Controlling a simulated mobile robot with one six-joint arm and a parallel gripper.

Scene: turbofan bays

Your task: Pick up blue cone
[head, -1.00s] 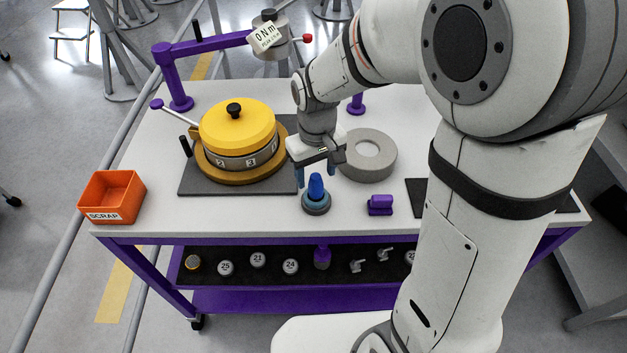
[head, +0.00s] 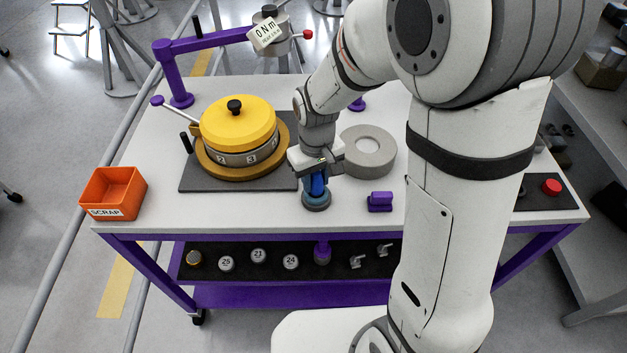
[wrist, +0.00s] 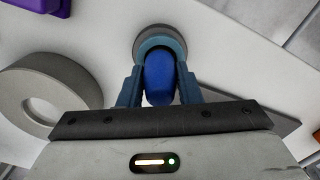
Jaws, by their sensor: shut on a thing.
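The blue cone (head: 317,186) stands upright on a round grey-and-blue base (head: 316,202) near the front edge of the white table. My gripper (head: 317,190) has come down over it from above, with one finger on each side. In the wrist view the blue cone (wrist: 159,80) sits between the two blue-grey fingers (wrist: 158,90), which are shut on it. The round base (wrist: 160,38) shows just beyond the fingertips. I cannot tell whether the cone is lifted off its base; it still looks seated there.
A grey ring (head: 368,152) lies close to the right of my gripper, and a purple block (head: 380,201) to the right of the cone. A yellow-lidded round fixture (head: 238,125) stands at left on a dark mat (head: 200,184). An orange scrap bin (head: 112,190) is at the left edge.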

